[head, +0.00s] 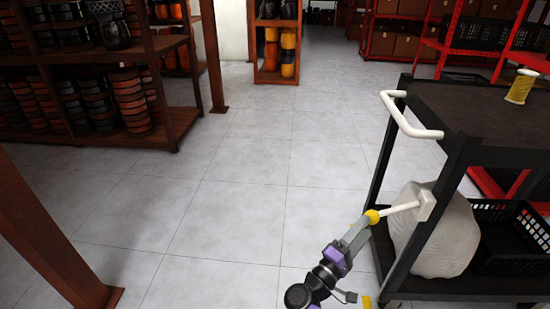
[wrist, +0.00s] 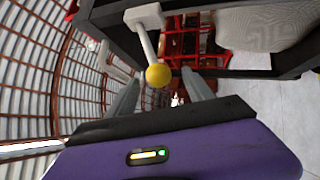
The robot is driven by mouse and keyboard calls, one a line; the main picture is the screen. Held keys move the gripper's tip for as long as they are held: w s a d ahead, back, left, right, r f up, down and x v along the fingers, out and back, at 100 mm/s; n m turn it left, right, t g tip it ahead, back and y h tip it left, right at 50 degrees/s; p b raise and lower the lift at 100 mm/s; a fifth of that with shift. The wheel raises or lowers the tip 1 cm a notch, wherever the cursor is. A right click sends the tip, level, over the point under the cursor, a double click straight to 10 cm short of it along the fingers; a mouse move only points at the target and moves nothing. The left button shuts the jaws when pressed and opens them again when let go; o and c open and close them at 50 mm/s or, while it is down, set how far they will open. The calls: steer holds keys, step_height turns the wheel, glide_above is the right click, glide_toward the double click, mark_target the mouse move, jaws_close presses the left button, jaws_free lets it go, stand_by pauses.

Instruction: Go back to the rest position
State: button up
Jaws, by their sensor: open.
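My gripper (head: 362,227) is in front of the dark cart at lower right, with its fingers pointing toward a yellow ball knob (head: 373,216). The knob ends a white rod (head: 398,208) that sticks out from a white block (head: 426,205) on the cart's post. In the wrist view, my gripper (wrist: 160,95) is open, its two grey fingers apart. The yellow ball (wrist: 158,75) shows in the gap between them. I cannot tell whether a finger touches it. Nothing is held.
The cart (head: 455,160) carries a yellow drum (head: 519,88) on top and a pale sack (head: 434,232) and black crate (head: 512,237) below. A wooden rack of drums (head: 135,100) stands left, a red rack (head: 385,35) behind. The tiled floor (head: 245,190) between is clear.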

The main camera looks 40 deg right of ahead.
steer(key=s+a+f+n+t+y, duration=0.25)
steer(key=s+a+f+y, duration=0.2)
steer(key=f, duration=0.35)
steer(key=s+a+f+n+t+y, duration=0.1)
steer(key=s+a+f+t+y, duration=0.3)
steer(key=f, duration=0.4)
steer(key=s+a+r+t+y, duration=0.15)
steer(key=a+y, duration=0.25)
steer(key=a, duration=0.4)
steer(key=s+a+f+t+y, duration=0.1)
steer(key=s+a+t+y, duration=0.15)
steer(key=a+y, duration=0.35)
steer(key=s+a+r+m+t+y, duration=0.2)
steer(key=a+r, duration=0.3)
steer(key=r, duration=0.5)
steer(key=s+a+r+m+t+y, duration=0.1)
steer(key=s+a+r+t, duration=0.1)
steer(key=a+r, duration=0.6)
step_height(320, 180, up, 28)
steer(key=d+m+t+p, duration=0.1)
steer(key=d+p, duration=0.1)
steer(key=p, duration=2.1)
steer(key=shift+s+r, duration=0.2)
steer(key=shift+r, duration=0.05)
